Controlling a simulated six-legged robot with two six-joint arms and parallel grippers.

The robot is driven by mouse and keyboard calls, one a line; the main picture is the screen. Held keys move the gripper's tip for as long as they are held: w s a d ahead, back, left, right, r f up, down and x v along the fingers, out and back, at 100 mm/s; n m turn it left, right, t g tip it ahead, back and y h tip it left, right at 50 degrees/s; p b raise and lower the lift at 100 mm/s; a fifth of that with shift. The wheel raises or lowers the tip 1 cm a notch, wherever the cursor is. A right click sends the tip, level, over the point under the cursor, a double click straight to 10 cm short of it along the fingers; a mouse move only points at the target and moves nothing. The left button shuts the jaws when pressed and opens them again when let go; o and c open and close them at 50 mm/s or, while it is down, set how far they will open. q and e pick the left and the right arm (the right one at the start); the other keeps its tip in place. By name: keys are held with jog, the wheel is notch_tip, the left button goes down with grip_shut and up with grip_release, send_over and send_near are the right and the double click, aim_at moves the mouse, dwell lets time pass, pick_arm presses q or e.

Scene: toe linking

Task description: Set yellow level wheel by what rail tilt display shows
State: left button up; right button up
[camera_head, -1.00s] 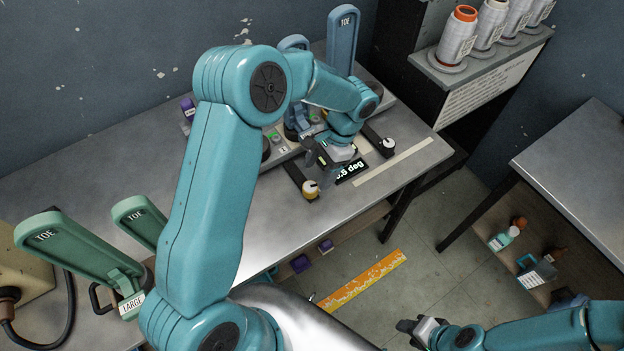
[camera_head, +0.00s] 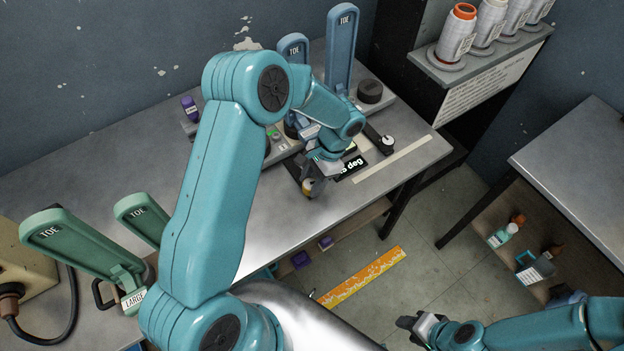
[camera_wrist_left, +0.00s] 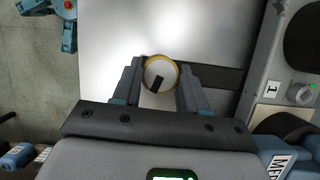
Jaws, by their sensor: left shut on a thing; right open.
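The yellow level wheel (camera_head: 308,187) has a white top and sits at the table's front edge. It also shows in the left wrist view (camera_wrist_left: 161,74), with a black mark on its white face pointing down and slightly left. My left gripper (camera_wrist_left: 160,85) is shut on the wheel, one finger on each side. In the head view my left gripper (camera_head: 312,180) partly covers the wheel. The rail tilt display (camera_head: 352,167) is black with white digits; its left part is hidden by my gripper, and only the end of the number and "deg" show. My right gripper (camera_head: 412,322) is open and empty, over the floor.
A second white-topped knob (camera_head: 388,141) sits right of the display. Blue TOE posts (camera_head: 341,45) stand behind, and green TOE posts (camera_head: 75,245) stand at left. A spool shelf (camera_head: 480,65) is at the back right. The floor near the orange strip (camera_head: 362,277) is open.

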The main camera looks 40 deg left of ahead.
pick_arm(q)
jog(key=shift+a+f+n+h+b, duration=0.1)
jog(key=shift+f+n+h+b, duration=0.2)
jog(key=shift+n+b, duration=0.75)
jog(key=shift+r+n+g+h+b, duration=0.25)
jog(key=shift+n+g+h+b, duration=0.1)
jog(key=shift+n, duration=0.3)
jog(key=o, duration=1.1)
jog(key=shift+c, duration=0.2)
jog(key=shift+w+r, duration=0.3)
jog(key=shift+r, duration=0.2)
jog(key=v, duration=1.5)
jog(key=shift+s+r+b, duration=0.2)
jog(key=shift+r+b, duration=0.05)
jog(key=shift+b, duration=0.05)
